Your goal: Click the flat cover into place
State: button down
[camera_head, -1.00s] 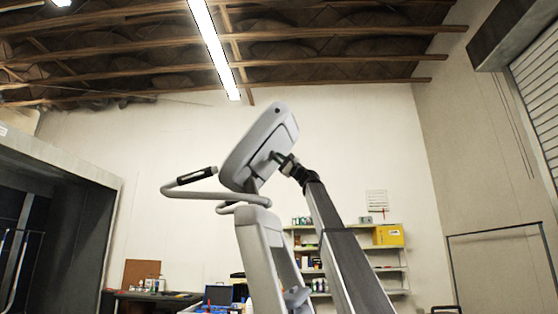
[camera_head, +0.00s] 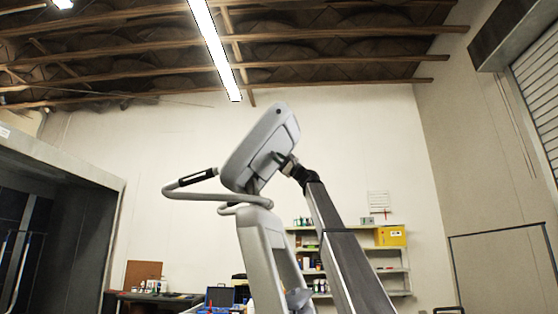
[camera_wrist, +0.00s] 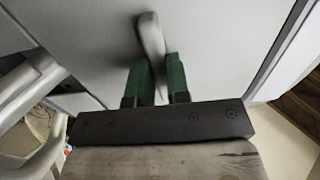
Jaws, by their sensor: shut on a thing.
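The grey elliptical trainer's console (camera_head: 262,145) stands tilted on its upright column (camera_head: 262,245). In the wrist view its broad grey panel (camera_wrist: 225,45) fills the area ahead of my gripper. My gripper (camera_head: 277,157) is at the console's underside. In the wrist view its two green fingers (camera_wrist: 158,78) are shut on a slim, pale grey piece (camera_wrist: 152,38) with a rounded end. The piece lies against or very near the panel. I cannot tell whether it is the flat cover seen edge-on, or whether it is seated.
The trainer's curved handlebar (camera_head: 190,188) reaches out left of the console. A workbench (camera_head: 150,296) and shelves (camera_head: 395,270) with a yellow box (camera_head: 390,236) stand at the back wall. The space right of my arm looks clear.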

jog(key=c, duration=1)
grip_release()
jog(key=shift+r, duration=0.1)
jog(key=v, duration=1)
jog(key=shift+d+f, duration=0.25)
jog(key=shift+f, duration=0.05)
jog(key=shift+s+d, duration=0.1)
jog(key=shift+d, duration=0.05)
